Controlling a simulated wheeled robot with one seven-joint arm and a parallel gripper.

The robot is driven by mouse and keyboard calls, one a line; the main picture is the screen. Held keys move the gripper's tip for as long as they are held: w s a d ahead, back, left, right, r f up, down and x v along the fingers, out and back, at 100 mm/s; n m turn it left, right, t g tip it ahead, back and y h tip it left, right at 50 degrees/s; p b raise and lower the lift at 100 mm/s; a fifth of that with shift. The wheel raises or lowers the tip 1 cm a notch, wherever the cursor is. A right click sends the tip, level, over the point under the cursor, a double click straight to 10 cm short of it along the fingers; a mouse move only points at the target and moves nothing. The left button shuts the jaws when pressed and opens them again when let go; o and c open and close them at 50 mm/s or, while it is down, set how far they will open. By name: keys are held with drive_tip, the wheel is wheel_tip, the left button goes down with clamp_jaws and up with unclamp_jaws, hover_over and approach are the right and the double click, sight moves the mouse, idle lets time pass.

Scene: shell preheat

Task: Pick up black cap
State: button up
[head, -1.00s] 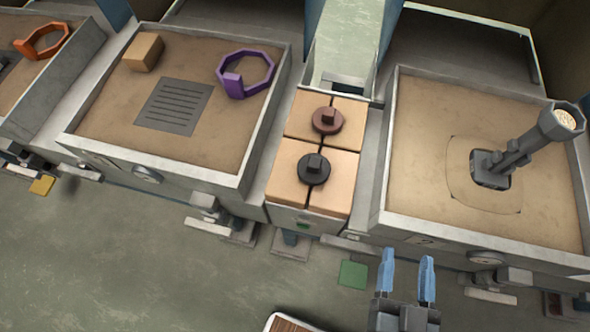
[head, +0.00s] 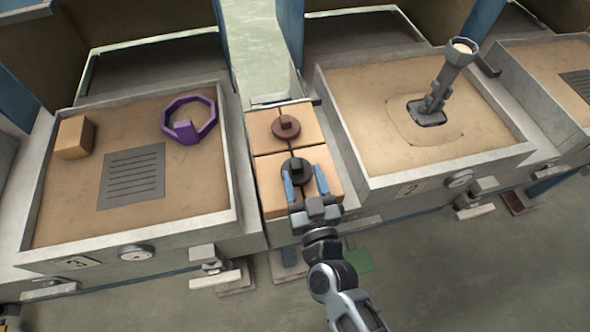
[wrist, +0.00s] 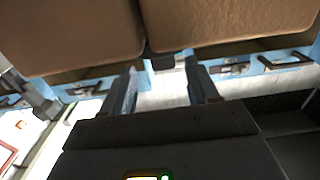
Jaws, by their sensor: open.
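The black cap (head: 295,170) is a dark round disc with a square knob. It lies on the nearer part of the tan-topped stand (head: 264,196) between two sand trays. In the head view my gripper (head: 303,178) is open, its blue fingers at the near side of the cap and partly overlapping it. Nothing shows held, and I cannot tell its height over the cap. In the wrist view, my gripper (wrist: 161,82) has its fingers apart below two brown surfaces. A small dark piece shows between those surfaces; I cannot tell what it is.
A brown cap (head: 286,127) sits just behind the black one. The left sand tray (head: 236,190) holds a purple ring (head: 168,118), a tan block (head: 75,137) and a dark slotted plate (head: 132,177). The right tray (head: 440,167) has a tall grey fixture (head: 440,90) standing in it.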

sight(295, 160)
drive_tip(key=x, duration=0.5)
drive_tip(key=shift+w+a+f, duration=0.15)
drive_tip(key=shift+w+a, duration=0.15)
drive_tip(key=shift+w, duration=0.05)
drive_tip(key=c, duration=1)
